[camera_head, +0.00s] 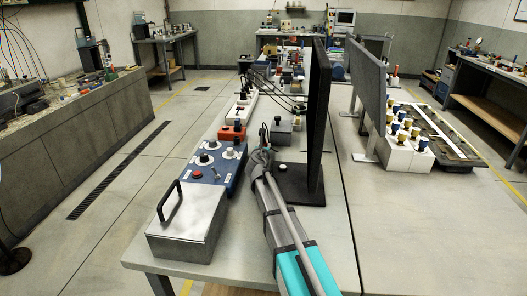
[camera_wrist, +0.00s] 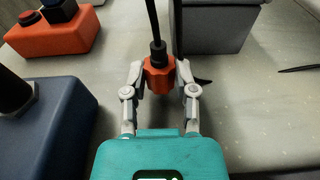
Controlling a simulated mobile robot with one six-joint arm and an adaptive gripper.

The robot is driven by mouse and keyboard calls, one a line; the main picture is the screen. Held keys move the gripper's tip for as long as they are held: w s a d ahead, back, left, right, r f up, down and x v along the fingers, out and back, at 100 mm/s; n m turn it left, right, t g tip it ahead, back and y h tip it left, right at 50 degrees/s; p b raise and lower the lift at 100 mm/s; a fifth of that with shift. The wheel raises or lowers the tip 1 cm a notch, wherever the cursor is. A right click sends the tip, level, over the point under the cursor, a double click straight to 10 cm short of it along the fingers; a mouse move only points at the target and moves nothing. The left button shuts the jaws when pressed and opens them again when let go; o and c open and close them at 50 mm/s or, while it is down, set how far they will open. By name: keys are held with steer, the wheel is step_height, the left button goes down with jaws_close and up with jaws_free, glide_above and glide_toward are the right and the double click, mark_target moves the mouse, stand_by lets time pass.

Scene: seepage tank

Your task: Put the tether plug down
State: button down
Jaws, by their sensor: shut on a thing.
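The tether plug (camera_wrist: 158,80) is an orange, ridged piece with a black collar and black cable running up from it in the wrist view. My gripper (camera_wrist: 160,72) is shut on it, one finger on each side. In the head view my gripper (camera_head: 263,150) is over the table, between the blue control box and the black upright panel. The plug is too small and too covered there to make out. I cannot tell whether its lower end touches the table.
The blue control box (camera_head: 204,168) with knobs stands left of my gripper, with an orange button box (camera_head: 232,133) behind it. A grey box (camera_head: 281,136) stands just beyond the gripper. The black panel (camera_head: 317,110) rises close on the right. A steel box (camera_head: 188,235) is nearer.

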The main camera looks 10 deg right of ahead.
steer(key=shift+f, duration=0.25)
steer(key=shift+c, duration=2)
jaws_free()
steer(key=shift+r, duration=0.1)
steer(key=shift+r, duration=0.15)
steer(key=p+v, duration=0.2)
steer(key=v, duration=1)
